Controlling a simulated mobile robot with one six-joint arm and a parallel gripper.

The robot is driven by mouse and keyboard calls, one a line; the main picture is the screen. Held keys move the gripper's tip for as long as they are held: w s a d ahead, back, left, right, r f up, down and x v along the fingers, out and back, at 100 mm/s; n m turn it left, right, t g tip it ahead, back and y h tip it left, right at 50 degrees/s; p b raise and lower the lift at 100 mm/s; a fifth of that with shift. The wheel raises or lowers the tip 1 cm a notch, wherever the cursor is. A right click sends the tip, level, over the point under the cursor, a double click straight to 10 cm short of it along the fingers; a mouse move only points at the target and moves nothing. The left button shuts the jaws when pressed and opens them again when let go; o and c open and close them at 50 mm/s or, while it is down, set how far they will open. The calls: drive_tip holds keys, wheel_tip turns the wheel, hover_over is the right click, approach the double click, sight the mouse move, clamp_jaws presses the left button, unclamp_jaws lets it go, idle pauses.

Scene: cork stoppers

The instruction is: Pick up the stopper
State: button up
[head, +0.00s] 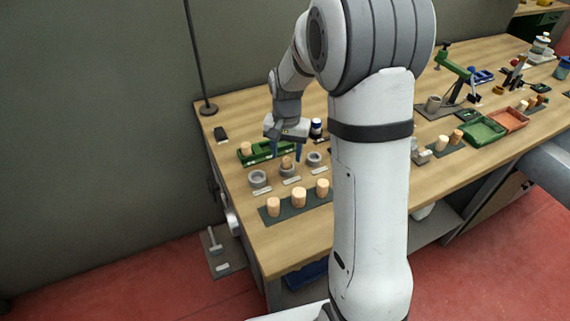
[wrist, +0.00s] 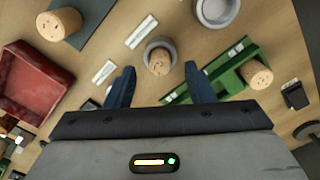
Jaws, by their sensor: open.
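My gripper (head: 288,148) is open above the bench, its two blue fingers pointing down. In the wrist view the gripper (wrist: 160,85) has its fingers spread, with nothing between the tips. A cork stopper (head: 287,162) stands in a grey ring-shaped holder (head: 287,170) just below the fingers. In the wrist view this stopper (wrist: 159,62) sits in its ring (wrist: 161,43), just beyond the fingertips and between them in the picture. Several other corks stand nearby: one on the green rack (head: 258,155), and a front row on a dark mat (head: 281,216).
Grey rings stand left (head: 258,178) and right (head: 314,159) of the stopper, with small white labels before them. A dark-capped bottle (head: 316,128) stands behind. A red tray (wrist: 32,82) shows in the wrist view. The bench front left (head: 285,250) is clear.

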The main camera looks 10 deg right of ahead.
wheel_tip(320, 180, down, 2)
clamp_jaws()
idle(0.6)
